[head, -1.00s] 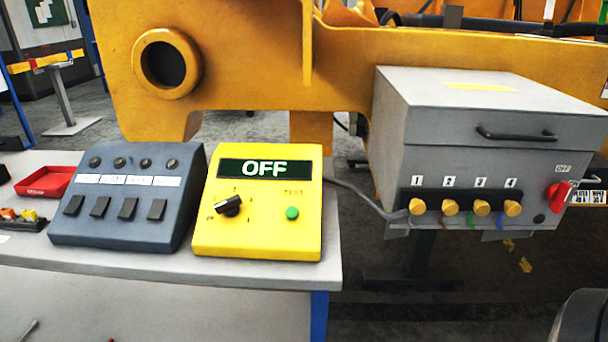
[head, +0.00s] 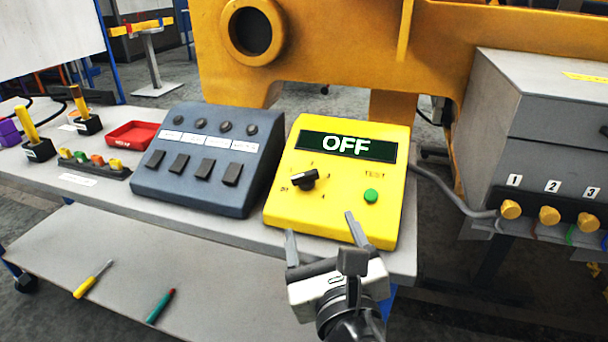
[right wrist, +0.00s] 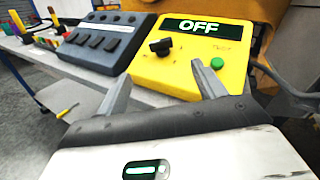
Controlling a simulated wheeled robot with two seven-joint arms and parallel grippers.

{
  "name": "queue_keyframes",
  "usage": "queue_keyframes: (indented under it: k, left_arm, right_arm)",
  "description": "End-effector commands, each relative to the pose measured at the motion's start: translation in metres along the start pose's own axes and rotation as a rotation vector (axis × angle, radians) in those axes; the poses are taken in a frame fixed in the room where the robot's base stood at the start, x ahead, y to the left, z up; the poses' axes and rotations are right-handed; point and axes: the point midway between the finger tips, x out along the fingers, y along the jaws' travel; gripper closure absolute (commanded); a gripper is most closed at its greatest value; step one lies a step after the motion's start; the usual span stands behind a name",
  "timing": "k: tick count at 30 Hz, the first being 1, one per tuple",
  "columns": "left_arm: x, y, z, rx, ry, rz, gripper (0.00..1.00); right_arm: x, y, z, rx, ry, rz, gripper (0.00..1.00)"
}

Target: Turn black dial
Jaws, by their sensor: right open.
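The black dial (head: 304,180) sits on the left of the sloped face of a yellow box (head: 285,215), with small marks around it. It also shows in the right wrist view (right wrist: 160,46). The box's display (head: 347,146) reads OFF, and a green button (head: 371,196) sits right of the dial under the word TEST. My right gripper (head: 320,232) is open and empty, in front of the box's lower edge. Its fingers point toward the box, with the dial beyond them and not between them. My left gripper is not in view.
A blue-grey switch box (head: 205,160) stands just left of the yellow box. A red tray (head: 132,135) lies further left. A grey cabinet with yellow knobs (head: 549,215) is on the right. A screwdriver (head: 93,279) lies on the lower shelf.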

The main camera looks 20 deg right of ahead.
Motion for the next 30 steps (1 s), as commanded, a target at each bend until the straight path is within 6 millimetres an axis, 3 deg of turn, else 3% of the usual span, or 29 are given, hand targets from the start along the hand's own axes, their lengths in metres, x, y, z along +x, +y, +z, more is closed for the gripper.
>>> queue_keyframes:
  k: [5,21,30]
  left_arm:
    - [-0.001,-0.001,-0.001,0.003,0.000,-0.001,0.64]
    - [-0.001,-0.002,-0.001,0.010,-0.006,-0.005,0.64]
    - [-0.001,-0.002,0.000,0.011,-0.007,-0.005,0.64]
  right_arm:
    - [0.022,-0.001,0.002,-0.013,-0.005,-0.006,0.31]
    - [0.133,-0.001,0.001,-0.007,0.000,-0.004,0.31]
    - [0.156,0.000,0.000,-0.007,0.001,-0.001,0.31]
